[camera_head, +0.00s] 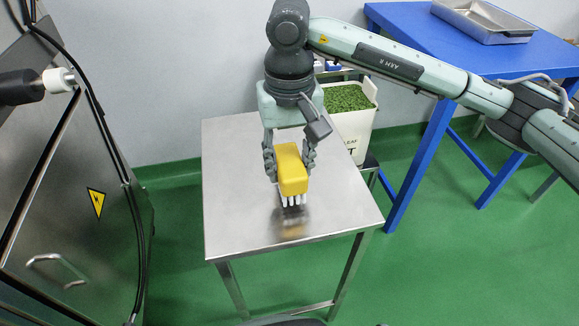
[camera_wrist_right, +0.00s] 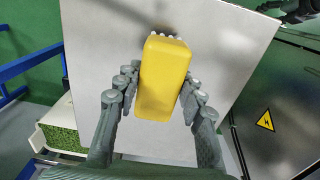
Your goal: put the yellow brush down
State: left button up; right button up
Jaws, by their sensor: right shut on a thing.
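The yellow brush (camera_head: 291,170) is a yellow block with white bristles pointing down, over the steel table (camera_head: 236,215). My right gripper (camera_head: 289,160) comes down from above and is shut on the brush, one finger on each side of the block. In the right wrist view the brush (camera_wrist_right: 163,78) lies between the two fingers of the gripper (camera_wrist_right: 155,100), with bristle tips at its far end. The bristles are close to the tabletop; I cannot tell whether they touch it. My left gripper is not in view.
A white bin of green leaf (camera_head: 348,98) stands behind the table's right side. A blue table (camera_head: 425,40) with a metal tray (camera_head: 484,20) is at the back right. A steel cabinet (camera_head: 80,165) stands at the left. The tabletop around the brush is clear.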

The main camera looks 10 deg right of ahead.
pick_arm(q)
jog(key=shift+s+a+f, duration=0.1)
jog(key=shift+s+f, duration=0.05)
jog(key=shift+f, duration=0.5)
pick_arm(e)
jog(key=shift+f, duration=0.9)
jog(key=shift+f, duration=0.15)
jog(key=o, duration=1.1)
jog(key=shift+o, duration=1)
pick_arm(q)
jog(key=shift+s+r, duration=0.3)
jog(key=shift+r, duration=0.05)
